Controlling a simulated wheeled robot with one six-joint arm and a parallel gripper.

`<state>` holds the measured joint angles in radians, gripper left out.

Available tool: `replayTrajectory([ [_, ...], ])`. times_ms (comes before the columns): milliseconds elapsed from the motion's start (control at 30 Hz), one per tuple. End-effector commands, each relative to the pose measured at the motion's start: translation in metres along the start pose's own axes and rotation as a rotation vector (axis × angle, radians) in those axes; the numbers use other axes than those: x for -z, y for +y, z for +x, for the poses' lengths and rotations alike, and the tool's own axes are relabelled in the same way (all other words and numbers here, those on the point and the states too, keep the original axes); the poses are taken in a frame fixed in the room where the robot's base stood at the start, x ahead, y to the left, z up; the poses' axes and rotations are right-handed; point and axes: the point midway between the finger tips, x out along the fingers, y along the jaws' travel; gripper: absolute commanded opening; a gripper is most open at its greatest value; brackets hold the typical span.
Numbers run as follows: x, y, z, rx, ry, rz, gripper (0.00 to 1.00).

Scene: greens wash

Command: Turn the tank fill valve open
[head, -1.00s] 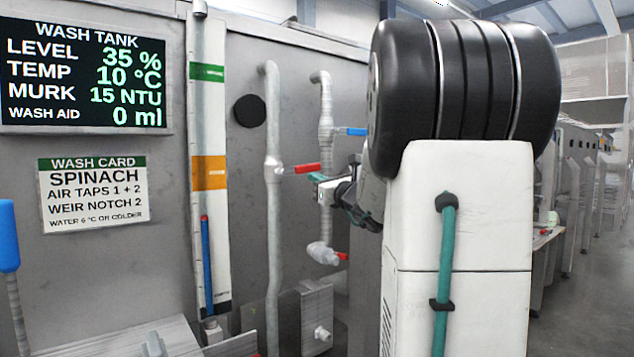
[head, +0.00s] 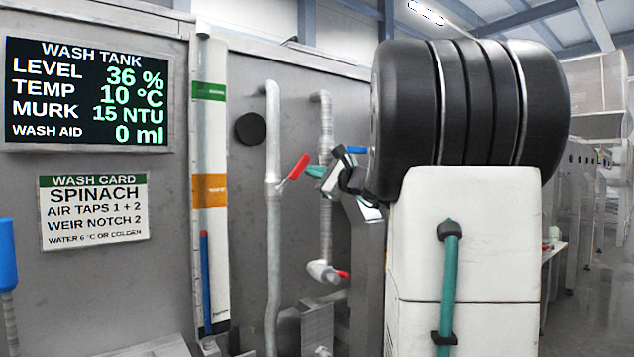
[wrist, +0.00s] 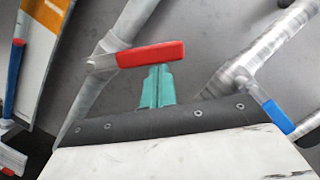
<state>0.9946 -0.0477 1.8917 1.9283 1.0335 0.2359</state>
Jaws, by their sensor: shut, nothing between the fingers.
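A red valve lever (head: 298,167) sits on the left grey pipe (head: 273,215) and slants up to the right in the head view. My gripper (head: 316,171) has teal fingers, closed together with nothing between them, just right of the lever. In the wrist view the fingertips (wrist: 157,72) meet the underside of the red lever (wrist: 151,54); I cannot tell whether they touch or only overlap. The wash tank display (head: 88,95) reads level 36 %, temp 10 °C, murk 15 NTU and wash aid 0 ml.
A blue lever (head: 356,150) is on the right pipe (head: 325,125), close behind my gripper; it also shows in the wrist view (wrist: 278,117). A lower red lever (head: 342,274) is below. A level gauge (head: 213,140) and a wash card (head: 95,213) are on the left.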

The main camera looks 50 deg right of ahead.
Motion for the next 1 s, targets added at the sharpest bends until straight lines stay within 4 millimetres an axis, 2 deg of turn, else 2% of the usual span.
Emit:
replayTrajectory([
  [500,-0.042,-0.005,0.011,-0.112,-0.003,-0.449,0.0],
  [800,-0.056,-0.003,0.014,-0.154,-0.002,-0.614,0.0],
  [1000,-0.06,-0.001,0.015,-0.166,-0.002,-0.665,0.0],
])
